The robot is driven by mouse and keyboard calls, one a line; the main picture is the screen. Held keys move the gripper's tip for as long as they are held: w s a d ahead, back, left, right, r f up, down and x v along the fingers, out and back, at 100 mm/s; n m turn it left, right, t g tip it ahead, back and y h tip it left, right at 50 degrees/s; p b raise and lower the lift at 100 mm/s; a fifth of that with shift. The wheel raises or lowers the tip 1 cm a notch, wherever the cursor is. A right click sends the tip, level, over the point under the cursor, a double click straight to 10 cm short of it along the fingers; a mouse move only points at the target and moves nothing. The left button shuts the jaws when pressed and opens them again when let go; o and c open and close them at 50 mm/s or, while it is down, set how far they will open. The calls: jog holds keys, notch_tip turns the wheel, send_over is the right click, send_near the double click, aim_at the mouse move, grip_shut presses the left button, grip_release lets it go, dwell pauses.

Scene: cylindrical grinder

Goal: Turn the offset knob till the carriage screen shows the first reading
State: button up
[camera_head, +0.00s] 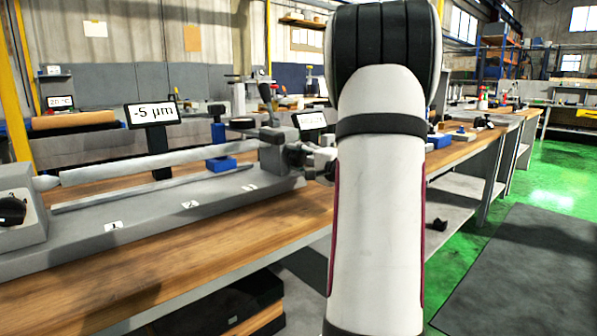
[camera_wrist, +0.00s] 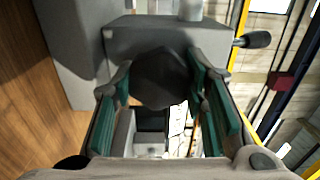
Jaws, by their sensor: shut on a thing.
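In the wrist view, a dark, faceted round knob (camera_wrist: 160,78) sits on a grey block (camera_wrist: 140,38). My gripper (camera_wrist: 163,88) is shut on this knob, with green finger pads on both sides of it. In the head view my gripper (camera_head: 318,160) is mostly hidden behind my arm, at the right end of the grey grinder (camera_head: 90,234); the knob cannot be made out there. A black screen (camera_head: 150,113) above the grinder reads "-5 µm". A second screen (camera_head: 310,120) beside my arm is partly covered and its text cannot be read.
A long pale cylinder (camera_head: 160,164) lies along the grinder above plates marked 1 and 2. A small display (camera_head: 60,101) at far left reads about 20 °C. In the wrist view, a black-ended lever (camera_wrist: 255,39) sticks out right of the block.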

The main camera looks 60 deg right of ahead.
jog(key=shift+n+b, duration=0.3)
jog(key=shift+b, duration=0.25)
jog(key=o, duration=1.2)
jog(key=v, duration=1.2)
jog(key=shift+w+a, duration=0.1)
jog(key=shift+a, duration=0.05)
